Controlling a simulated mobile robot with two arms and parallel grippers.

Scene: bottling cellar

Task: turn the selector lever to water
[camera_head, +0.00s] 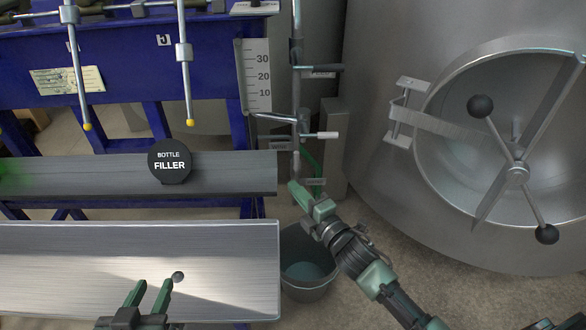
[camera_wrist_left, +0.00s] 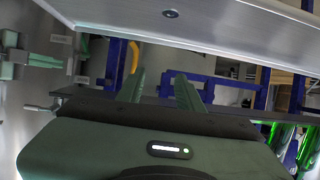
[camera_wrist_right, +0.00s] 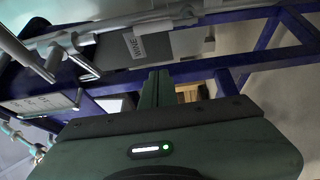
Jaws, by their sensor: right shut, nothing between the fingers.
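A vertical steel pipe (camera_head: 297,100) stands right of the blue frame in the head view. I cannot tell for certain which is the selector. Small label plates sit around the pipe, too small to read there. In the right wrist view a label plate (camera_wrist_right: 139,45) appears to read WATER, upside down. My right gripper (camera_head: 300,192) is shut and empty below the white-gripped lever, apart from it. My left gripper (camera_head: 148,294) is open and empty above the lower metal tray.
A grey bucket (camera_head: 308,292) stands on the floor below my right gripper. A large steel tank (camera_head: 375,150) with a round hatch fills the right. The metal tray (camera_head: 90,250) and a dark rail with a BOTTLE FILLER sign (camera_head: 170,162) lie left.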

